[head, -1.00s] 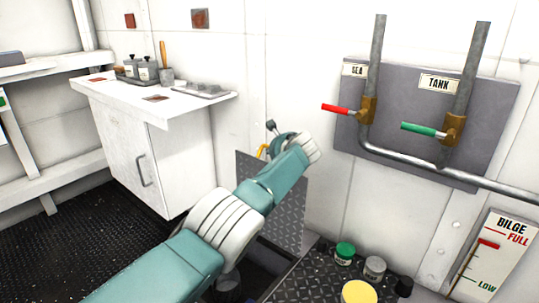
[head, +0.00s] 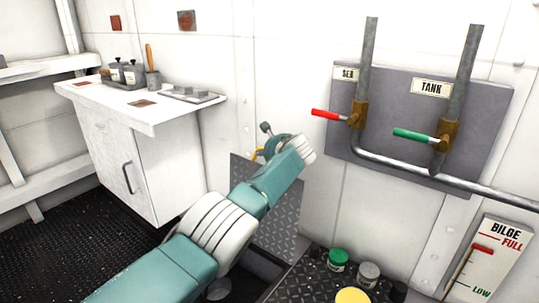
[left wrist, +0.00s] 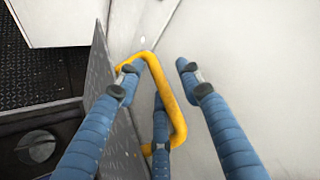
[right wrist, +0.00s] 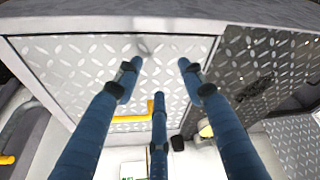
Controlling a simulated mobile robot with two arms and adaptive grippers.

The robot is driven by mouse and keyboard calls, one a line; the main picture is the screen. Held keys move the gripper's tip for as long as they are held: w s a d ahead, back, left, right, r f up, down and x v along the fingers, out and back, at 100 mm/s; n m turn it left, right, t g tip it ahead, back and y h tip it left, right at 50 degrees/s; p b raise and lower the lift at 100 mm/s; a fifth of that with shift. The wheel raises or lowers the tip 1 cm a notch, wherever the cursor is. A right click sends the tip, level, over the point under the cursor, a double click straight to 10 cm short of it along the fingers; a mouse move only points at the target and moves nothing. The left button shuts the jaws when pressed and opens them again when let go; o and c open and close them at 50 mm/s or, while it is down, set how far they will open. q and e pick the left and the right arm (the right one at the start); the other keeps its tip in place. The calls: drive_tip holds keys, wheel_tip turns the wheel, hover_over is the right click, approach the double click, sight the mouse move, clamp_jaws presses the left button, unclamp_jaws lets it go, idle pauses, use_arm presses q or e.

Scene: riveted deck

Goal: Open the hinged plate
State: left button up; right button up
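The hinged plate (head: 285,222) is a grey diamond-tread panel standing steeply upright beside a dark floor opening, partly hidden by my left arm. In the left wrist view the plate (left wrist: 120,140) shows nearly edge-on, with a bent yellow handle (left wrist: 176,112) on it. My left gripper (left wrist: 158,70) is open, its fingers spread around the handle; contact is unclear. In the head view its fingers (head: 268,140) are largely hidden behind the arm's end. My right gripper (right wrist: 161,66) is open and empty over tread plate in the right wrist view. It is outside the head view.
A white cabinet (head: 150,165) stands left of the plate. Red (head: 325,114) and green (head: 412,135) valve levers are on the wall at right. Several jars, including a green-lidded one (head: 338,257), stand on the deck right of the opening. Dark floor (head: 85,240) lies clear at left.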

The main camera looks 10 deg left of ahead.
use_arm(q)
drive_tip(key=shift+s+d+f, duration=0.15)
drive_tip(key=shift+d+f, duration=0.15)
drive_tip(key=shift+f, duration=0.1)
drive_tip(key=shift+d, duration=0.1)
drive_tip(key=v, duration=1.2)
drive_tip(key=shift+a+r, duration=0.25)
drive_tip(key=shift+r, duration=0.05)
